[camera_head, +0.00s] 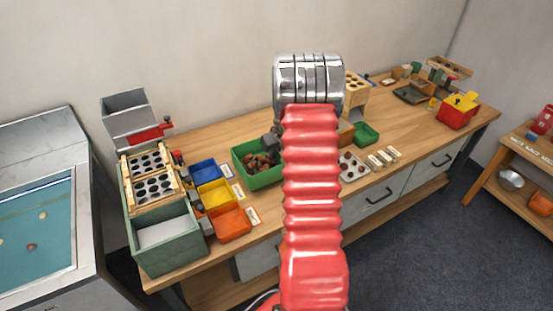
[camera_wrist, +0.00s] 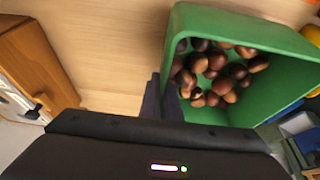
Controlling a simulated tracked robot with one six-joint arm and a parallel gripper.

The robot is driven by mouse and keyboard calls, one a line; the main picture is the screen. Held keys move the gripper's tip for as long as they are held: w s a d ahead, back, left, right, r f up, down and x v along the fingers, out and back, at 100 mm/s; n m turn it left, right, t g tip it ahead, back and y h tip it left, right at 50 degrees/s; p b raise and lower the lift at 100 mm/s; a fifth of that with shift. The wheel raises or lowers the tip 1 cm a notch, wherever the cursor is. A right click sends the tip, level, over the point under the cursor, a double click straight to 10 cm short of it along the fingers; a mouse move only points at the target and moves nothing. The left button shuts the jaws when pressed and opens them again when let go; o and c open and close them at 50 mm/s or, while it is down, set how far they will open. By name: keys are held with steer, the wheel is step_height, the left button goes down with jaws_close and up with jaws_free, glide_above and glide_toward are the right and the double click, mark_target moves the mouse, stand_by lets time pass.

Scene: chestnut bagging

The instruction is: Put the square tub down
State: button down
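The square tub (camera_head: 262,179) is green, with several brown chestnuts inside, and is at the middle of the bench in the head view. It also shows large in the wrist view (camera_wrist: 262,92), with the chestnuts gathered at its left side. My gripper (camera_head: 272,140) is at the tub's back right rim in the head view. In the wrist view its dark fingers (camera_wrist: 164,98) sit at the tub's near-left wall, one outside and one inside, seemingly closed on that wall. My red arm hides part of the area right of the tub. I cannot tell whether the tub's base touches the bench.
Blue (camera_head: 203,172), yellow (camera_head: 216,194) and orange (camera_head: 231,223) bins stand left of the tub, beside a wooden sorter (camera_head: 150,174) with holes. Bare wood (camera_head: 268,213) shows before the tub.

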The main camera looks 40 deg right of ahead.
mark_target(274, 161)
steer(key=shift+f, duration=1.65)
steer(key=shift+f, duration=0.1)
steer(key=c, duration=2)
jaws_free()
steer(key=v, duration=1.2)
steer(key=shift+a, duration=0.1)
